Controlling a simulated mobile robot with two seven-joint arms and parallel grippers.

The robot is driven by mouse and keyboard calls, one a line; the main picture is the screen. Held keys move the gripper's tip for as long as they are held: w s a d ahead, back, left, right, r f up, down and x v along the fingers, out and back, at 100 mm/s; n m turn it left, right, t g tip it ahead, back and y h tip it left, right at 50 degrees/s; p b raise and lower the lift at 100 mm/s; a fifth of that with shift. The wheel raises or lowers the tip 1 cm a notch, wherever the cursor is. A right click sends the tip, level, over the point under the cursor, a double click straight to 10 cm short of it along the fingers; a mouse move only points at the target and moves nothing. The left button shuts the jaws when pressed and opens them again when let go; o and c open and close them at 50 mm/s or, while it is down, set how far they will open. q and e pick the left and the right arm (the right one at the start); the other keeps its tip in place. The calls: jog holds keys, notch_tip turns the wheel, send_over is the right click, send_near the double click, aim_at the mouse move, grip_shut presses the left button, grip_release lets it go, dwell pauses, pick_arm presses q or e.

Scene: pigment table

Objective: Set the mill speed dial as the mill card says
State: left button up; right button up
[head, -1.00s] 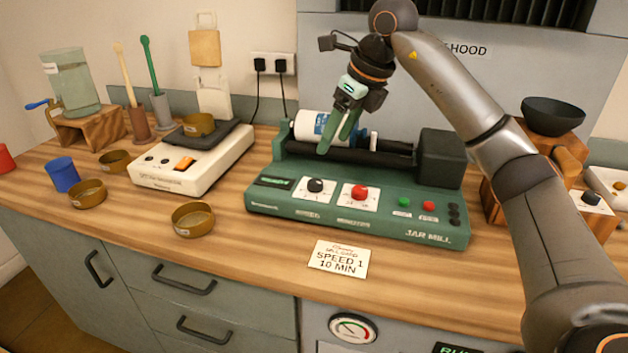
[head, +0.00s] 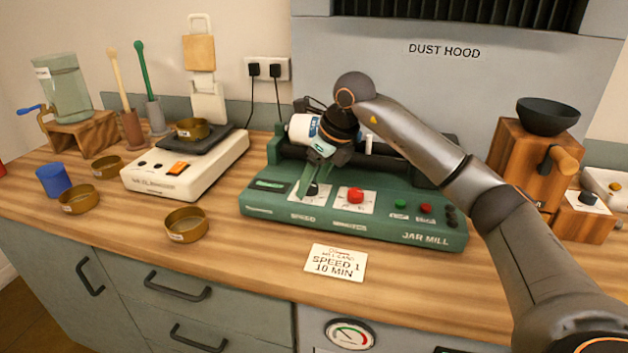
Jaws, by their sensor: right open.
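The green jar mill (head: 370,228) stands on the worktop with a white jar (head: 300,130) on its rollers. Its speed dial (head: 313,191), a black knob on a white plate above the word SPEED, is partly hidden by my fingers. A red knob (head: 355,195) sits to its right. The mill card (head: 336,263) lies in front and reads SPEED 1, 10 MIN. My right gripper (head: 313,190) points down at the speed dial with its green fingers open, around or just above the knob; I cannot tell whether they touch it. The dial's pointer is not readable. My left gripper is not in view.
A white balance (head: 185,165) with a brass dish on it stands left of the mill. Several brass dishes and a blue cup (head: 54,180) are further left. A wooden grinder (head: 535,170) stands at the right. The worktop around the card is clear.

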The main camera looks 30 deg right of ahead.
grip_shut()
dwell(0.5)
